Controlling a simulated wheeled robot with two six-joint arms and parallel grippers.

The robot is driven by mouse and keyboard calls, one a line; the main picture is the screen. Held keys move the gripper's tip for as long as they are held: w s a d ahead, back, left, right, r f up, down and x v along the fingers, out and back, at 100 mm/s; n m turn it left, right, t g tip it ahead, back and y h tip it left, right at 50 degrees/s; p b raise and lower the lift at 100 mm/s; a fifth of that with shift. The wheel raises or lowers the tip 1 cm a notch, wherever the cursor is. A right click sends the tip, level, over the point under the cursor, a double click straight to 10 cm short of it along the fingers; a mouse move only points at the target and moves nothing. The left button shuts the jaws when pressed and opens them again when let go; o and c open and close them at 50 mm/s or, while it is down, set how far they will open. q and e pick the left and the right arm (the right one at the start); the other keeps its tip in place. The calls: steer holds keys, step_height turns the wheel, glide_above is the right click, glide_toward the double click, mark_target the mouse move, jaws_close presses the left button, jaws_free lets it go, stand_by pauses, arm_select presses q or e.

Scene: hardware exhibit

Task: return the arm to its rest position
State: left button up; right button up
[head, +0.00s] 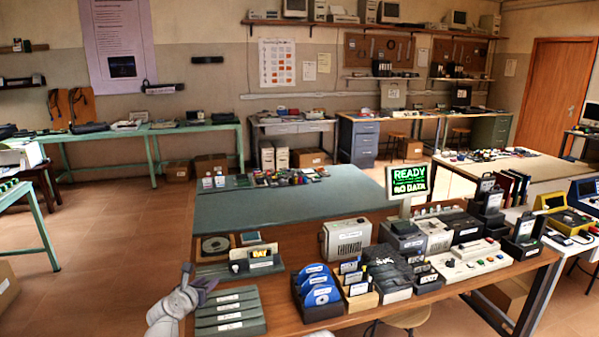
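My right arm and gripper are not in view.
A tray with a yellow-lettered card (262,263) stands behind the rack. Blue discs in a holder (318,294), a beige box (346,238) and a lit green sign (408,181) stand to the right. The green mat (300,205) is mostly clear. Open floor (100,250) lies left.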

arm_select(q)
steer(key=s+d+f+m+g+h+b, duration=0.1)
steer(key=s+d+f+m+g+b, duration=0.15)
steer(key=s+d+f+m, duration=0.4)
steer(key=s+d+f+m+g+h+b, duration=0.15)
steer(key=s+d+f+m+g, duration=0.25)
steer(key=d+f+m, duration=0.5)
steer(key=s+d+f+m+g+y+b, duration=0.3)
steer(key=s+f+m+g, duration=0.1)
steer(key=s+m, duration=0.6)
steer(key=s+d+f+m+g+y+b, duration=0.2)
steer(key=s+f+m+g+b, duration=0.15)
steer(key=s+m, duration=0.6)
step_height(320, 180, up, 12)
steer(key=w+m+p, duration=0.1)
steer(key=m+p, duration=0.2)
steer(key=p, duration=0.9)
steer(key=shift+w+p, duration=0.3)
steer(key=shift+p, duration=0.1)
